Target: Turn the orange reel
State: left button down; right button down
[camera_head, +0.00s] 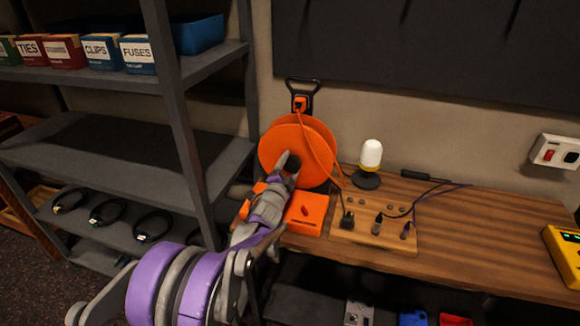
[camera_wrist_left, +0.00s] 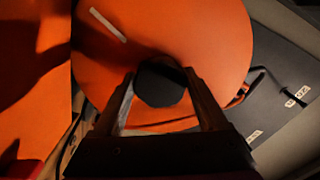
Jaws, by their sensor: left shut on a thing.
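The orange reel (camera_head: 275,154) stands upright on the wooden desk against the wall, under a black handle with an orange plug. An orange cable runs down across its front. My left gripper (camera_head: 289,162) reaches the reel's face and is shut on the dark round knob near its middle. In the left wrist view the orange reel (camera_wrist_left: 200,35) fills the upper part, with a pale strip on its face. The black knob (camera_wrist_left: 160,84) sits between the two fingers of my left gripper (camera_wrist_left: 160,86). My right gripper is not in view.
An orange box (camera_head: 308,212) lies in front of the reel. A wooden board (camera_head: 375,238) with dark plugs and a white-topped lamp (camera_head: 370,160) are to its right. A grey shelf (camera_head: 120,150) with labelled bins stands left. A yellow device (camera_head: 565,255) is at far right.

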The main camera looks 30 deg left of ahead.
pick_arm(q)
jog(key=m+p, duration=0.1)
jog(key=m, duration=0.3)
jog(key=shift+r+m, duration=0.15)
jog(key=shift+m, duration=0.15)
jog(key=m+p, duration=0.1)
jog(key=m, duration=0.2)
jog(key=shift+r+m, duration=0.1)
jog(key=shift+m, duration=0.3)
jog(key=m+p, duration=0.2)
jog(key=m, duration=0.2)
jog(key=shift+r, duration=0.1)
jog(key=shift+m+p, duration=1.15)
jog(key=shift+m, duration=0.95)
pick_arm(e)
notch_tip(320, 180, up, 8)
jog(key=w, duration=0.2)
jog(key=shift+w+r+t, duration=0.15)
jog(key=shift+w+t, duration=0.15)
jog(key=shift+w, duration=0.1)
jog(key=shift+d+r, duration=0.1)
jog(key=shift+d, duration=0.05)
